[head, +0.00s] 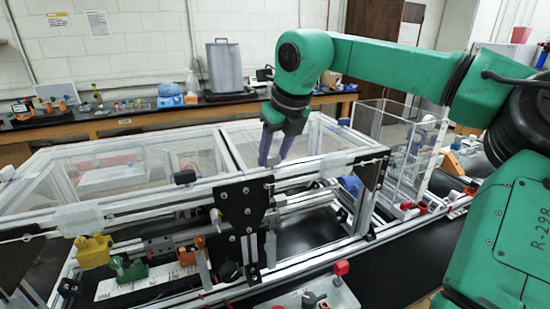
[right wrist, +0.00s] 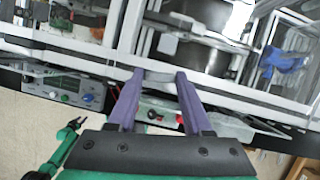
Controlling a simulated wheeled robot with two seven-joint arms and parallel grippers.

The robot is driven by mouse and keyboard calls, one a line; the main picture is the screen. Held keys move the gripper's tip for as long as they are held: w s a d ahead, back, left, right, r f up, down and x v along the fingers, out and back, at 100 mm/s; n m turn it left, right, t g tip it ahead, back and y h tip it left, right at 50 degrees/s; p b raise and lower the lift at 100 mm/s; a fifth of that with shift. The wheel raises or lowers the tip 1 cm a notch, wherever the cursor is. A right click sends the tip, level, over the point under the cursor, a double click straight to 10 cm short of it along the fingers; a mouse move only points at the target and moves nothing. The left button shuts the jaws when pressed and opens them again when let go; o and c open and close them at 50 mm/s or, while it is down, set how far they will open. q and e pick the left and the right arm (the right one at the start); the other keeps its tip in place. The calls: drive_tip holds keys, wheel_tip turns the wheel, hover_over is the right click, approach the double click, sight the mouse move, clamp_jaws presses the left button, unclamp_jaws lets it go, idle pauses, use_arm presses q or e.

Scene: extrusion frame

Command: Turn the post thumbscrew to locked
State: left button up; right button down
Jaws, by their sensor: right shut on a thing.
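My right gripper (head: 271,162) points down at the top front rail of the extrusion frame (head: 130,203), just above the black plate (head: 245,205) on the middle post. In the right wrist view its two purple fingers (right wrist: 160,74) stand apart with a small grey piece (right wrist: 158,77) between their tips. The gripper is shut on this piece, which I take to be the post thumbscrew. The fingers hide much of it, and I cannot read its turn or any lock mark.
Clear panels fill the frame's bays. A yellow block (head: 93,251), a green clamp (head: 129,268) and an orange clamp (head: 193,252) sit along the lower front. A control box with a red knob (head: 341,268) stands in front. A clear box (head: 398,150) stands behind right.

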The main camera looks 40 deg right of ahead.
drive_tip(key=shift+m+h+b, duration=0.35)
drive_tip(key=shift+m+h, duration=0.05)
drive_tip(key=shift+m, duration=0.6)
drive_tip(key=shift+c, duration=1.6)
unclamp_jaws()
drive_tip(key=shift+w, duration=0.1)
drive_tip(key=v, duration=1.4)
drive_tip(key=shift+r, duration=0.3)
drive_tip(key=shift+w, duration=0.2)
